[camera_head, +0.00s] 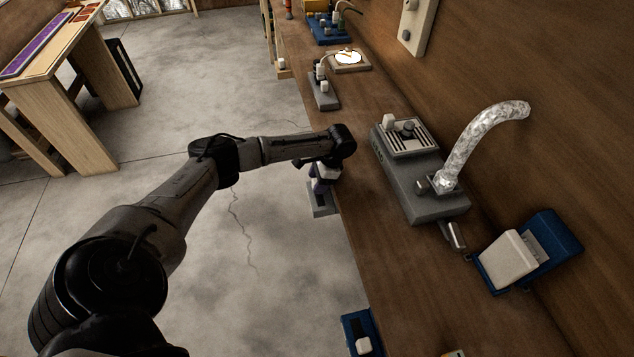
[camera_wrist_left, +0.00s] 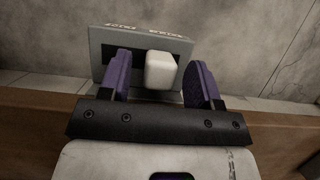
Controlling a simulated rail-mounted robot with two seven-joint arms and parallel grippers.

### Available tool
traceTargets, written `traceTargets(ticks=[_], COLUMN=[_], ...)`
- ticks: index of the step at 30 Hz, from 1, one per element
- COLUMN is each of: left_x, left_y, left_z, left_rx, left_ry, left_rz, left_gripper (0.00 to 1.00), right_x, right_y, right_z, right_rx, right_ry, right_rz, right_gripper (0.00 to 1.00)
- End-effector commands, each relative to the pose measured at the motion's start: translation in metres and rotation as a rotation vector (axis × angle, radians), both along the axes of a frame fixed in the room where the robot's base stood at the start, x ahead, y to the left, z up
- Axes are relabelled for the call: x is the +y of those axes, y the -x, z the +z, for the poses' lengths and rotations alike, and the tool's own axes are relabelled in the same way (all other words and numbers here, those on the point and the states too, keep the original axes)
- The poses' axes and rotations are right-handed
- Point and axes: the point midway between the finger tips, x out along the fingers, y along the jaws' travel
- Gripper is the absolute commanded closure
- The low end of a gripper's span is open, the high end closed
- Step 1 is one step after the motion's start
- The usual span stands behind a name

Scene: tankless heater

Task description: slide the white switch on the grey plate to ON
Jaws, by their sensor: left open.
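The grey plate (camera_wrist_left: 118,40) fills the upper middle of the left wrist view, with lettering along its far edge and a dark slot. The white switch (camera_wrist_left: 161,70) is a block standing in that slot, right of its middle. In the head view the plate (camera_head: 321,208) is on the workbench's front edge, under my left gripper (camera_head: 321,189), which hides the switch. My right gripper is not in view.
The wooden workbench (camera_head: 385,240) carries a grey unit (camera_head: 425,190) with a silver hose (camera_head: 480,135), and a blue device with a white paddle (camera_head: 508,258). A blue box (camera_head: 360,335) is at the front edge. Open concrete floor (camera_head: 260,90) lies left.

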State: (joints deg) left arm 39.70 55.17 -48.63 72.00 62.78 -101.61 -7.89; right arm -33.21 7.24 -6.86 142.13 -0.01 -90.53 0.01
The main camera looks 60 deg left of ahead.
Motion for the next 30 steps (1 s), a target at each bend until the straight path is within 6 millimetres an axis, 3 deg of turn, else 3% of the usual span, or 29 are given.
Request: traceTargets(ticks=[12,30], left_x=[0.0008,0.0006], left_y=[0.0022,0.0019], left_z=[-0.0045,-0.0042], left_rx=[0.001,0.001], left_ry=[0.000,0.000], left_rz=[0.000,0.000], left_gripper=[0.43,1.00], right_x=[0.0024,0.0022], right_y=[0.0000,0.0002], right_z=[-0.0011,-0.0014], right_rx=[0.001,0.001], right_ry=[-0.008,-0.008], right_rz=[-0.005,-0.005], right_gripper=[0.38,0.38])
